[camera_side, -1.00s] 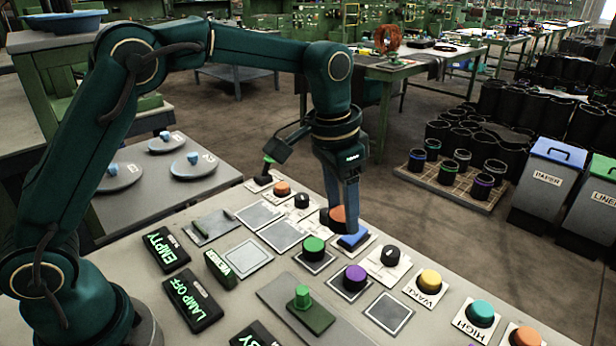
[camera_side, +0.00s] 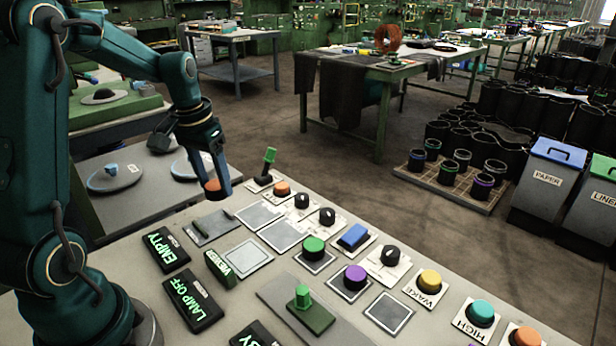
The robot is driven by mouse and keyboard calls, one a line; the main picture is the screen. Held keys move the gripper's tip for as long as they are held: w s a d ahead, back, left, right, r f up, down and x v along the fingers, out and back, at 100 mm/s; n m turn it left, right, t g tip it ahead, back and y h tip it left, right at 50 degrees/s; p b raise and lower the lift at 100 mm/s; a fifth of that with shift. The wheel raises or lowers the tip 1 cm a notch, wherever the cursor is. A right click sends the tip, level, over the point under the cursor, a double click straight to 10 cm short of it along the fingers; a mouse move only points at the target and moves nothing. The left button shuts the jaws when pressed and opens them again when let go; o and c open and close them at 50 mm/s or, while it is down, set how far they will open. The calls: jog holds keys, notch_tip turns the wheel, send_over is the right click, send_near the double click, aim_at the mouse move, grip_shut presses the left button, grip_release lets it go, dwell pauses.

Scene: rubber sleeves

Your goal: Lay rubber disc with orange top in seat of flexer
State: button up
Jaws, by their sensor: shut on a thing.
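My gripper (camera_side: 215,194) is shut on the rubber disc with orange top (camera_side: 210,186). It holds the disc above the far left part of the bench, near the bench's left edge. The orange shows between the fingers, and the fingers hide part of the disc. I cannot tell for sure which fixture is the flexer. A grey plate with a dark bar (camera_side: 209,228) lies below and near the gripper, and no seat can be made out in it.
The bench carries a green-handled lever (camera_side: 269,160), a green button (camera_side: 314,247), a blue button (camera_side: 354,236), a purple button (camera_side: 355,277) and black knobs (camera_side: 327,215). Lit signs (camera_side: 166,249) stand at the left. Flat grey pads (camera_side: 283,235) lie between them.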

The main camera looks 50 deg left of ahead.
aim_at(217, 223)
jog(key=shift+s+a+r, duration=0.15)
jog(key=shift+s+a, duration=0.2)
jog(key=shift+a, duration=0.25)
jog(key=shift+s+a+f+n, duration=0.1)
jog(key=shift+a+f+n, duration=0.1)
jog(key=shift+a+n, duration=0.1)
notch_tip(217, 223, down, 8)
jog(key=shift+r, duration=0.2)
jog(key=shift+f, duration=0.15)
jog(key=o, duration=1.4)
jog(key=shift+c, duration=0.2)
